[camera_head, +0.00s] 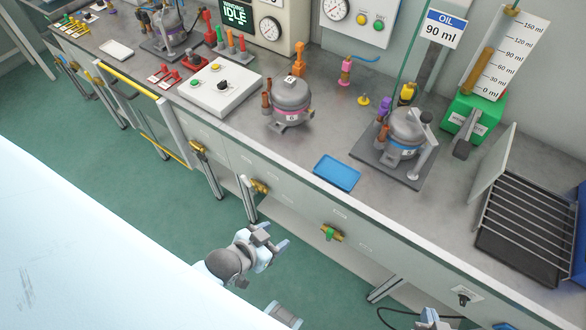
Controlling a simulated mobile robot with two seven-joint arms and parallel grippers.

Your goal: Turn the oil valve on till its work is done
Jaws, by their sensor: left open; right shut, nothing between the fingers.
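The oil station stands at the back right, with a green base (470,118), a dark grey lever (463,147) at its front and a scaled gauge tube (502,62). Its sign (444,29) reads OIL 90 ml. A compressor (405,130) stands upright on a dark plate left of the base. My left gripper (276,238) is open and empty, in front of the bench and well away from the lever. My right gripper (430,318) is shut and empty at the bottom edge, partly cut off, below the bench front.
A second compressor (290,101) stands mid-bench beside a white button box (220,88). A blue tray (337,172) lies near the front edge. A slatted rack (525,220) fills the right end. Brass valves, one green-handled (331,233), jut from the bench front.

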